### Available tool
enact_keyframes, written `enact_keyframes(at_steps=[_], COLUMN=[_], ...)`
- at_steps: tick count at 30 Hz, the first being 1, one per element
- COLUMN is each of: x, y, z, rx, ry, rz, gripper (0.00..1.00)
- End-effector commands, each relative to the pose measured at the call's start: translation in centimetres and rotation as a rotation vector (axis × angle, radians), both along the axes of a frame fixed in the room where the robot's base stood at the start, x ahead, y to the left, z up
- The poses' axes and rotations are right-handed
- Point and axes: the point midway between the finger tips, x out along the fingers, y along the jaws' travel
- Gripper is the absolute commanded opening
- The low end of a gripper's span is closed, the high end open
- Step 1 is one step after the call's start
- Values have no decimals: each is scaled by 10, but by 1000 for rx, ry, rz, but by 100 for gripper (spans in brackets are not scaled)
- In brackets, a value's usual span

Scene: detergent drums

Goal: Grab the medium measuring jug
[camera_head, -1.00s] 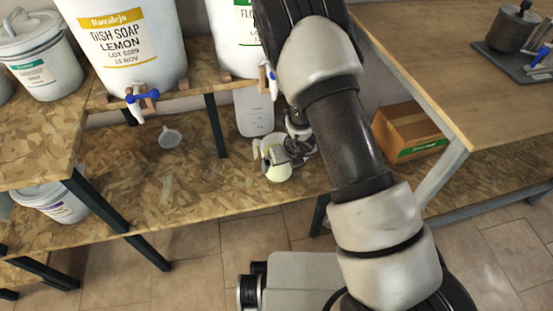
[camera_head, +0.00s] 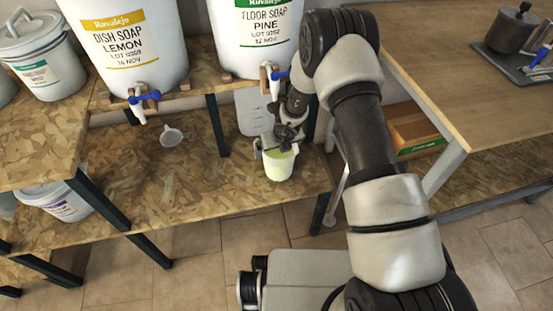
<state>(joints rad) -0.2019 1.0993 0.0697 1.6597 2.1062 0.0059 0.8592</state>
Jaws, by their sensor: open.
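A small pale jug (camera_head: 279,167) with yellow-green liquid in it stands upright near the front edge of the lower shelf, its handle on the left. A taller translucent jug (camera_head: 251,110) with markings stands behind it, partly hidden. I cannot tell for certain which one is the medium measuring jug. My gripper (camera_head: 277,143) is open at the rim of the pale jug, at its back side. The fingers are small and dark here, and I cannot tell whether they touch the jug.
A white drum of floor soap (camera_head: 256,40) with a blue-handled tap (camera_head: 275,82) hangs over this spot. A dish soap drum (camera_head: 128,45) is to its left. A funnel (camera_head: 172,136) lies on the lower shelf (camera_head: 130,190). A cardboard box (camera_head: 415,135) is at right.

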Motion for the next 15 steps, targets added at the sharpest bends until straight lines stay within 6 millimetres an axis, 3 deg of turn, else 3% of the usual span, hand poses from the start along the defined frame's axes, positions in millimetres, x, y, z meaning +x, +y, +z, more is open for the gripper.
enact_keyframes(at_steps=[2,12,15], x=[0,0,2], y=[0,0,1], z=[0,1,3], rx=[0,0,2], ry=[0,-1,-4], rz=[0,0,0], gripper=[100,44,33])
